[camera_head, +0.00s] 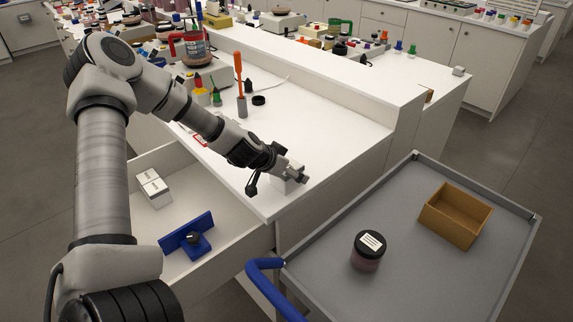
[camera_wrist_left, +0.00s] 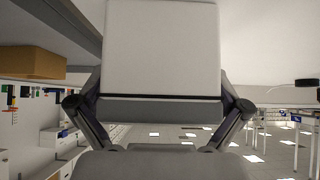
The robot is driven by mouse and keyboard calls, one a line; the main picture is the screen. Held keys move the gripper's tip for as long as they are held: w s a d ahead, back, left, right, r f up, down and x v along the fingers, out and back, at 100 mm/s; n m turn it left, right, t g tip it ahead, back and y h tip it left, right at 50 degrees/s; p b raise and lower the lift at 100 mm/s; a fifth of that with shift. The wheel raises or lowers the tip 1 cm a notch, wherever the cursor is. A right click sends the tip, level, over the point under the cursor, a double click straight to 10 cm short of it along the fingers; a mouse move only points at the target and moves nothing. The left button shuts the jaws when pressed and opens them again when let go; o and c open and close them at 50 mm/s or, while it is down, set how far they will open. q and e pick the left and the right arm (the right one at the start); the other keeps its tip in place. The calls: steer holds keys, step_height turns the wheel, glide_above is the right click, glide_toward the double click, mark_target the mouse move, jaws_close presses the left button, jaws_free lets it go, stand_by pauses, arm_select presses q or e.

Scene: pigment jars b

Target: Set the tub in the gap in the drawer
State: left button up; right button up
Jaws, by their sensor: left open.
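A plain white box-shaped tub (camera_head: 283,187) stands on the white worktop near its front corner, partly hidden by my left gripper (camera_head: 297,172). In the left wrist view the tub (camera_wrist_left: 162,45) fills the middle, between the two open fingers of the gripper (camera_wrist_left: 161,82). I cannot tell whether the fingers touch it. The pulled-out white drawer (camera_head: 228,228) lies left of and below the worktop. My right gripper is out of view.
A grey cart (camera_head: 440,262) stands at the right, with a dark-lidded jar (camera_head: 368,251), an open brown box (camera_head: 455,215) and a blue handle (camera_head: 268,279). A holder with an orange tool (camera_head: 239,80) and a small black disc (camera_head: 259,100) stand further back on the worktop.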

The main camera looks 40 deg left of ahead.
arm_select(q)
steer(key=shift+d+r, duration=0.1)
steer(key=shift+r, duration=0.05)
steer(key=c, duration=1.2)
steer(key=shift+s, duration=0.15)
steer(key=shift+c, duration=0.3)
steer(key=shift+c, duration=0.7)
